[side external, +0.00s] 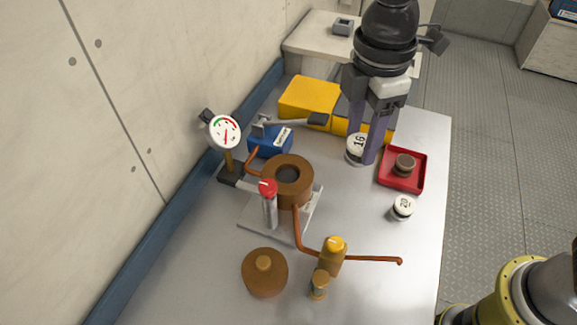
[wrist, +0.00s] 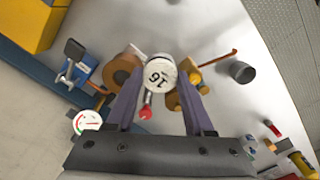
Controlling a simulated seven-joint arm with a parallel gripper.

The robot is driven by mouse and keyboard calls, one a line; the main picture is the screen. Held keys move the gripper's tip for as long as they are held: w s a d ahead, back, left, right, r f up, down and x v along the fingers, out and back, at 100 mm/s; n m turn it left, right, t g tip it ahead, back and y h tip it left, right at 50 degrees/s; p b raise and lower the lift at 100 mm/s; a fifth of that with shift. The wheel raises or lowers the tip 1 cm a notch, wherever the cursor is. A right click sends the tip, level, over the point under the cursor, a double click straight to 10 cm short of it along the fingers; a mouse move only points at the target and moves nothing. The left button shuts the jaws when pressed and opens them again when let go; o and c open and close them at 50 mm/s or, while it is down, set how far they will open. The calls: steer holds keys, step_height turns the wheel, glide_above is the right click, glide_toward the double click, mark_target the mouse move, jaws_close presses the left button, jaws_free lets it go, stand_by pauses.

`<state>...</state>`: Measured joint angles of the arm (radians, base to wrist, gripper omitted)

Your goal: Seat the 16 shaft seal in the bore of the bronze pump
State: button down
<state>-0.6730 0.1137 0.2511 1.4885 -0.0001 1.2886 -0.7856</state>
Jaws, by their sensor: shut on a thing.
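My gripper (side external: 364,150) is shut on the 16 shaft seal (side external: 355,146), a white-topped disc marked 16. In the wrist view the seal (wrist: 159,75) sits between the two purple fingertips with its marked face showing. The bronze pump (side external: 301,194) stands on a pale base plate, left of and nearer the camera than my gripper, its dark round bore (side external: 288,174) facing up and looking empty.
A red-capped cylinder (side external: 269,205) and copper pipes stand close around the pump, with a gauge (side external: 224,132) behind. A red tray (side external: 420,178) holds a brown part. Another white-topped seal (side external: 403,206), a bronze cover (side external: 264,274) and a yellow-capped valve (side external: 331,256) stand on the bench.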

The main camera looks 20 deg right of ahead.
steer(key=w+a+f, duration=0.2)
steer(key=w+f, duration=0.1)
steer(key=w+a+f, duration=0.2)
steer(key=w+a, duration=0.1)
steer(key=w+a+f, duration=0.2)
steer(key=w+f, duration=0.1)
steer(key=shift+w+a+f, duration=0.15)
steer(key=shift+a+f, duration=0.05)
steer(key=shift+f, duration=0.15)
steer(key=shift+w+a+f, duration=0.1)
steer(key=shift+f, duration=0.8)
steer(key=shift+w+a+f, duration=0.1)
steer(key=shift+f, duration=0.8)
steer(key=shift+f, duration=0.15)
steer(key=shift+c, duration=1.4)
jaws_free()
step_height(320, 180, up, 12)
